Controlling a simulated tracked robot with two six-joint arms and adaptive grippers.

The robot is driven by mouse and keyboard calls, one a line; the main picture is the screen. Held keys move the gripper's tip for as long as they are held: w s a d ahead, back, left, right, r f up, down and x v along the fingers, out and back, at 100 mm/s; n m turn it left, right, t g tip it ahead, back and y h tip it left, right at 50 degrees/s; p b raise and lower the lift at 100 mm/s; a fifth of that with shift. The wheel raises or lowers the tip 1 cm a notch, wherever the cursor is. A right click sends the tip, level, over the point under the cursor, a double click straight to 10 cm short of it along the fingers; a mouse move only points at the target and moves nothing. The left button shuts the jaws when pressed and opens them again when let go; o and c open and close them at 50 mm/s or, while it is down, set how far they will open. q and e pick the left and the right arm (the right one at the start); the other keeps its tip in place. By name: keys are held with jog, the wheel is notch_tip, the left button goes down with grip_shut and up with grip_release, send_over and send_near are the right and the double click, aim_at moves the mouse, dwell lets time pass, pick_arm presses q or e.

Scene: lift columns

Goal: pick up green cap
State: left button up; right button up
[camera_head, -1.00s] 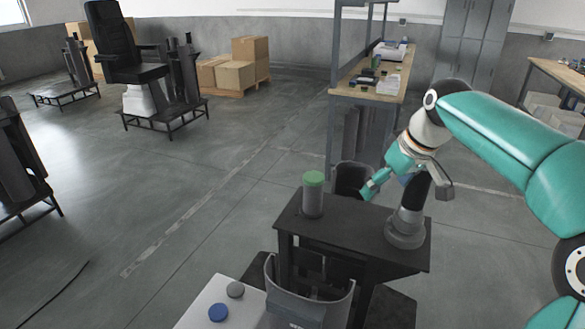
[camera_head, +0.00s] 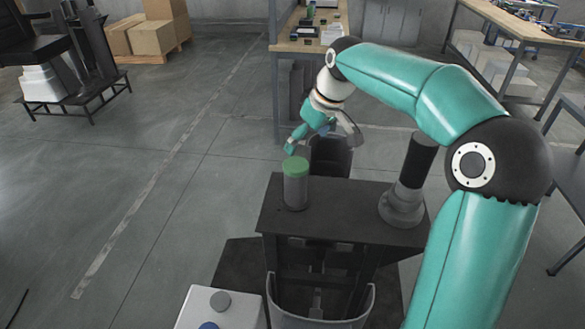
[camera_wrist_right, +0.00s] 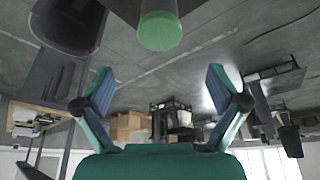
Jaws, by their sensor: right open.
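The green cap (camera_head: 295,165) sits on top of a grey cylinder (camera_head: 296,191) that stands upright on a dark table. My right gripper (camera_head: 292,146) is just behind and above the cap in the head view, apart from it. In the right wrist view, the green cap (camera_wrist_right: 160,32) is at the top middle, beyond the fingertips. The two fingers of my right gripper (camera_wrist_right: 157,88) are spread wide with nothing between them. My left gripper is in neither view.
The dark table (camera_head: 340,228) also bears a dark post on a round grey base (camera_head: 401,209), right of the cylinder. A dark bin (camera_head: 330,157) stands behind the table. A grey bin (camera_head: 365,308) and a white box (camera_head: 243,310) are in front. Open floor lies left.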

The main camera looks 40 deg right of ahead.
aim_at(295, 163)
jog(key=x, duration=0.5)
jog(key=shift+f, duration=0.15)
jog(key=shift+f+p, duration=0.3)
jog(key=shift+f, duration=0.05)
jog(key=p+x, duration=0.1)
jog(key=x, duration=0.2)
jog(key=shift+w+f, duration=0.15)
jog(key=shift+w, duration=0.15)
jog(key=shift+w+f, duration=0.2)
jog(key=shift+f, duration=0.3)
jog(key=c, duration=1.2)
